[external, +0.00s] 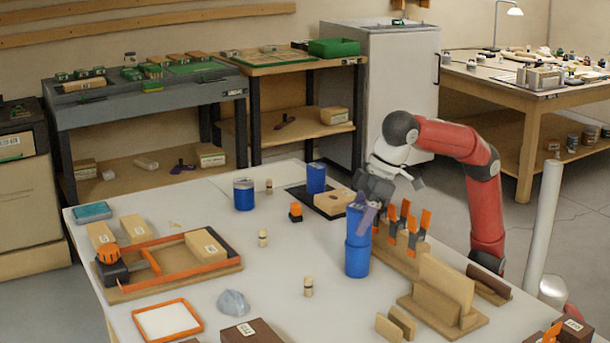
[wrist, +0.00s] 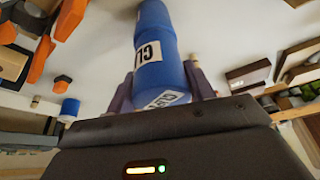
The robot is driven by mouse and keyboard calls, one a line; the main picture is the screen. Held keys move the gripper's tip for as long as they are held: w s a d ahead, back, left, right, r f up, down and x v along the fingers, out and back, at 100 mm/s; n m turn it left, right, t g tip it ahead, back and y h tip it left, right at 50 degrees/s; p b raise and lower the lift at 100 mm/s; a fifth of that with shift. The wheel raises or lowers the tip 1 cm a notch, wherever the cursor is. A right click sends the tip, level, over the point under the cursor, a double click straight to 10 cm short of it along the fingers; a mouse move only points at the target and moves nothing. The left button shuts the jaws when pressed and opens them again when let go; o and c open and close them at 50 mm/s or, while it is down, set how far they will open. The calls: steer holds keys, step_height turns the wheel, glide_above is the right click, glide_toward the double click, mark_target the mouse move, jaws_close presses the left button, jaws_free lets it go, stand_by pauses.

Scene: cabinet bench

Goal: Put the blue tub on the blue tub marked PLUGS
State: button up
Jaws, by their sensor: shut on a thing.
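My gripper (external: 368,214) is shut on a blue tub (external: 355,217), which is upright above the right part of the table. A second blue tub (external: 357,259) stands on the table directly below it. No gap shows between the two, but I cannot tell whether the upper tub's weight rests on the lower. In the wrist view, the blue tubs (wrist: 158,45) line up end to end between my fingers (wrist: 160,90). White labels show there, only partly readable, so I cannot confirm PLUGS. Another blue tub (external: 244,195) stands at the back of the table.
A blue container (external: 316,177) stands on a black mat at the back. A wooden rack with orange-handled tools (external: 409,226) is close to the right of the stack. A small wooden peg (external: 308,287) stands to the front left. The table between here and the orange frame (external: 158,262) is mostly clear.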

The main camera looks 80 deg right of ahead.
steer(key=shift+f, duration=0.1)
steer(key=o, duration=1)
steer(key=shift+o, duration=0.2)
steer(key=shift+r, duration=0.3)
steer(key=p+v, duration=0.2)
steer(key=v, duration=0.9)
steer(key=shift+r, duration=0.3)
steer(key=shift+s, duration=0.15)
